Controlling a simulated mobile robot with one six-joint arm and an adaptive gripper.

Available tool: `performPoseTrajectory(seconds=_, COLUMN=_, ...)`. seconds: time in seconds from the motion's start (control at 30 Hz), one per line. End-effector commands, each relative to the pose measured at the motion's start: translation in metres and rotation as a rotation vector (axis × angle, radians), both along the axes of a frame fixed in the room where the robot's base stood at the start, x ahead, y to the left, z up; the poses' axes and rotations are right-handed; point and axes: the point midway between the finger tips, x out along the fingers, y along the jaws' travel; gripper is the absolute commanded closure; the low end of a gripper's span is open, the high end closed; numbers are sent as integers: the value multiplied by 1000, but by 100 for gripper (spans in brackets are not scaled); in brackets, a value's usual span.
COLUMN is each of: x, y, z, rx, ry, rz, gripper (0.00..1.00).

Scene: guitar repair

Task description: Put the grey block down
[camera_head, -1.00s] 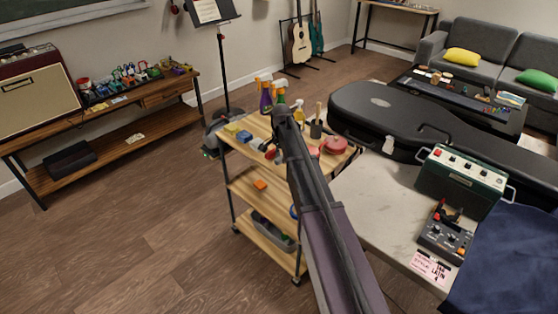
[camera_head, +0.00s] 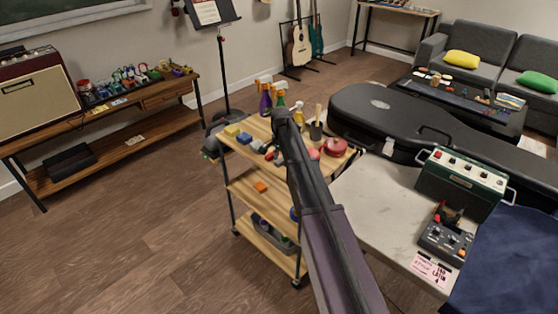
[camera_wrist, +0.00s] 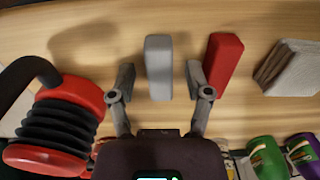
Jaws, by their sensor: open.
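The grey block (camera_wrist: 159,67) shows in the wrist view on the wooden top of the cart, between the two fingers of my gripper (camera_wrist: 160,82). The fingers are open, with a gap on each side of the block. A red block (camera_wrist: 223,60) is close beside the right finger. In the head view my arm reaches over the cart top (camera_head: 240,142). My gripper and the grey block are hidden or too small to make out there.
A red and black bellows-like object (camera_wrist: 55,125) is at the left in the wrist view, and a light grey rough block (camera_wrist: 290,67) at the right. Spray bottles (camera_head: 265,97) stand at the cart's back. A red round item (camera_head: 336,147) is at its right.

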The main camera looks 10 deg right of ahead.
Motion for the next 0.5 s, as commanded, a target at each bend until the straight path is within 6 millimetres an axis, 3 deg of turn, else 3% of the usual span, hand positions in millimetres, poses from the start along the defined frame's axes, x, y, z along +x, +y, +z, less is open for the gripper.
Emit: performPoseTrajectory(seconds=0.5, x=0, y=0, z=29, rx=0, ry=0, rz=0, gripper=36)
